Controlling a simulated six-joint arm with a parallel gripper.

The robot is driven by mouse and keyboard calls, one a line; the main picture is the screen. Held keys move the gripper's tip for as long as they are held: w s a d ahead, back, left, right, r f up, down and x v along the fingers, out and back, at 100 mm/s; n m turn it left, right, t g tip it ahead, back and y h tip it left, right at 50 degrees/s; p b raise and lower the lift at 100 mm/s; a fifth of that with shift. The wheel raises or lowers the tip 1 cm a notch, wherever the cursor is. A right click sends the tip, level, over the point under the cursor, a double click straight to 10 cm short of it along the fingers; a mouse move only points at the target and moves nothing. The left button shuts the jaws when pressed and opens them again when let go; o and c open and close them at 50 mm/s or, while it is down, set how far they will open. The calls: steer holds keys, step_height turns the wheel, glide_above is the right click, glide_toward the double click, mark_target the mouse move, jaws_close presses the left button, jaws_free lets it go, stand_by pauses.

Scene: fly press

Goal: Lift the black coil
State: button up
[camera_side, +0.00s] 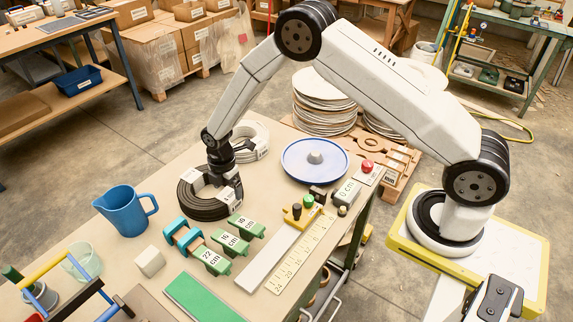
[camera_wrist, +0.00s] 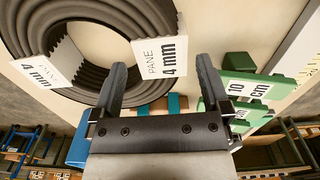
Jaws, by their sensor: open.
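The black coil (camera_side: 190,208) lies flat on the bench in the side view, with white "PANE 4 mm" labels around it. It fills the upper left of the wrist view (camera_wrist: 22,30). My gripper (camera_side: 222,180) points down at the coil's right part and hides some of it. In the wrist view my gripper (camera_wrist: 162,68) is open, its fingers on either side of the labelled part of the ring. The left finger is over the ring's inner side, the right finger by its outer edge. I cannot tell whether they touch it.
Green blocks (camera_side: 230,243) marked in cm stand in front of the coil, with a blue jug (camera_side: 125,210) at left. A pale coil (camera_side: 246,141) lies behind. A blue round plate (camera_side: 291,165) and a yellow ruler (camera_side: 301,252) are to the right.

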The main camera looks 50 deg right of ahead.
mark_target(227, 195)
steer(key=shift+a+f, duration=0.15)
steer(key=shift+f, duration=2.35)
jaws_close()
steer(key=shift+w, duration=0.1)
